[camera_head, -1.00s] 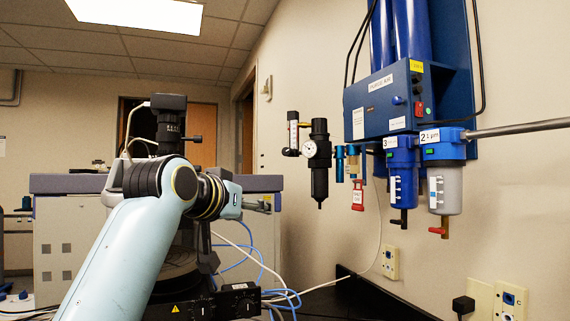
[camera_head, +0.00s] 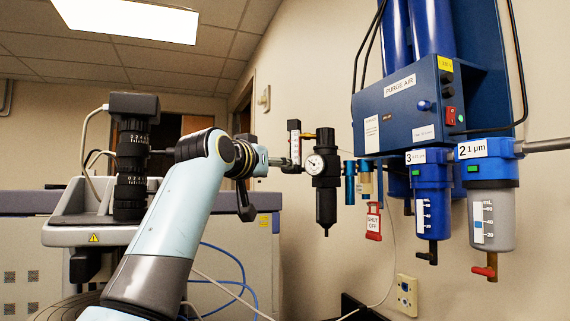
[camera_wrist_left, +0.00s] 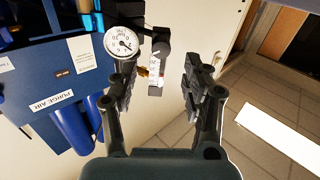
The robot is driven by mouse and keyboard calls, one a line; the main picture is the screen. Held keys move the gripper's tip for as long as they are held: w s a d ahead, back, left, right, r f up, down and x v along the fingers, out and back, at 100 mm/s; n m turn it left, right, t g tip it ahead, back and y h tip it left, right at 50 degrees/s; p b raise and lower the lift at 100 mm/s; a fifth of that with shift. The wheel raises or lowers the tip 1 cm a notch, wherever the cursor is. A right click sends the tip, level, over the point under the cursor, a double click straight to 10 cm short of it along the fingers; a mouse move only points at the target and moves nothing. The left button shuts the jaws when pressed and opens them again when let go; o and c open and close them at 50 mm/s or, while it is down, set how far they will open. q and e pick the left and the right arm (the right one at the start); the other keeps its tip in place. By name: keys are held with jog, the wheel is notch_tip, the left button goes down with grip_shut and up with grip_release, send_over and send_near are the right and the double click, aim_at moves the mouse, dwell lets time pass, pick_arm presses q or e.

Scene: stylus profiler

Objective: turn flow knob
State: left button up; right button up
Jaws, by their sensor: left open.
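The flowmeter (camera_head: 294,139) is a small upright clear tube with red and white markings, beside the round gauge (camera_head: 315,164) on the wall. A black fitting that looks like the flow knob (camera_head: 292,169) is at its lower end. My left gripper (camera_head: 279,161) points at it from the left. In the left wrist view, my left gripper (camera_wrist_left: 160,70) is open and empty. The flowmeter (camera_wrist_left: 154,70) shows between its fingers, and the black knob end (camera_wrist_left: 160,38) lies just beyond the fingertips. I cannot tell whether anything touches. My right gripper is not in view.
The black filter (camera_head: 326,205) hangs below the gauge. The blue purge air unit (camera_head: 400,108) with its filter bowls (camera_head: 432,205) stands to the right. A red shut-off tag (camera_head: 373,222) hangs between them. A microscope-like instrument (camera_head: 132,170) stands at the left.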

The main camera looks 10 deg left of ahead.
pick_arm(q)
jog(key=w+d+p, duration=0.1)
jog(key=w+p, duration=0.1)
jog(key=w, duration=0.4)
jog(key=shift+w+f, duration=0.15)
jog(key=shift+w, duration=0.25)
jog(key=shift+d, duration=0.1)
jog(key=shift+c, duration=0.9)
jog(key=c, duration=0.5)
grip_shut()
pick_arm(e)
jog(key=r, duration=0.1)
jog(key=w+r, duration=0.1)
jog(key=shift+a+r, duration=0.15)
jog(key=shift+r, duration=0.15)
